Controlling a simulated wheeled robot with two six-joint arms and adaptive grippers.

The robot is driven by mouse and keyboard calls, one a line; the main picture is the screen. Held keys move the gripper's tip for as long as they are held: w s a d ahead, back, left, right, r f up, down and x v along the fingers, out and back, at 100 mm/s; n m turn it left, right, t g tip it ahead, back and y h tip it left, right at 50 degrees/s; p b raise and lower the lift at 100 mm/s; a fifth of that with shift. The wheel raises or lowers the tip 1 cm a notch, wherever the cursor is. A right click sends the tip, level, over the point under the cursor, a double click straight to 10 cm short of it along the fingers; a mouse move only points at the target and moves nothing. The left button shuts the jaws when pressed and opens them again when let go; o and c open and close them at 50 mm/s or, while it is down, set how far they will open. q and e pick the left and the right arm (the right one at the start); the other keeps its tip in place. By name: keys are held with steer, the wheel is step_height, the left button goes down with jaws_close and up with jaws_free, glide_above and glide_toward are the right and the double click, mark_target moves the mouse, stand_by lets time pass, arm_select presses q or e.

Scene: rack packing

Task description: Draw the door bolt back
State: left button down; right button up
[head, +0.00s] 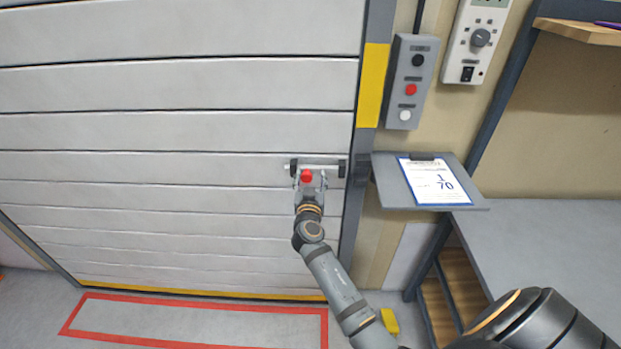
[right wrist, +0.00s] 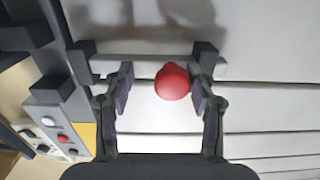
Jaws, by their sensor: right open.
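The door bolt (head: 320,167) is a light bar lying level between two dark brackets on the grey slatted door (head: 180,130). Its red knob (head: 306,176) is near the bar's left end in the head view. My right gripper (head: 309,181) is at the knob, open. In the right wrist view the red knob (right wrist: 172,81) lies between the spread fingers, closer to the right finger; I cannot tell if it touches. A dark block (head: 362,170) sits on the door frame, level with the bolt. Whether the bar reaches into it is unclear. My left gripper is not in view.
A grey button box (head: 410,82) hangs right of the frame. A small shelf with a clipboard (head: 434,182) juts out near the bolt. A grey table (head: 550,250) stands at right. A red floor outline (head: 200,303) lies before the door.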

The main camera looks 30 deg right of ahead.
steer(key=v, duration=0.7)
steer(key=shift+s+a, duration=0.15)
steer(key=shift+s, duration=0.05)
